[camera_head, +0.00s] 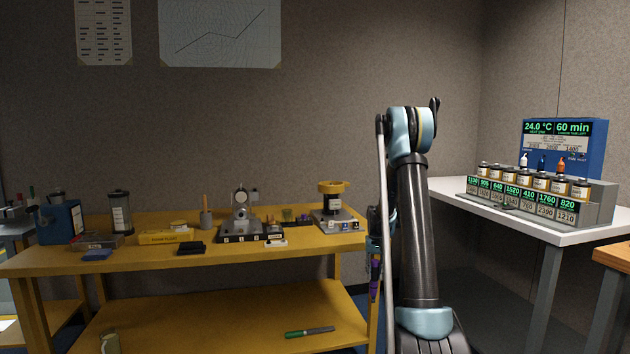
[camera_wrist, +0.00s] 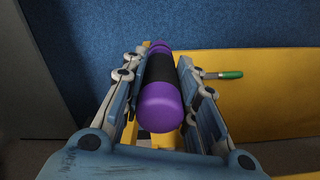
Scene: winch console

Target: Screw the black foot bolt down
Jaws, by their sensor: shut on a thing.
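My gripper (camera_wrist: 162,68) is shut on a purple-ended cylinder (camera_wrist: 161,107) with a black middle band. The cylinder lies lengthwise between the fingers in the wrist view. In the head view, the purple piece (camera_head: 375,281) shows at the table's right end, partly behind my arm. A grey instrument on a dark base (camera_head: 240,231) stands mid-table, and a machine with a yellow top (camera_head: 332,188) stands to its right. I cannot make out a black foot bolt in either view.
A black block (camera_head: 191,248) and a yellow tray (camera_head: 166,237) lie on top. A white table (camera_head: 545,218) at right bears a rack of jars (camera_head: 535,200).

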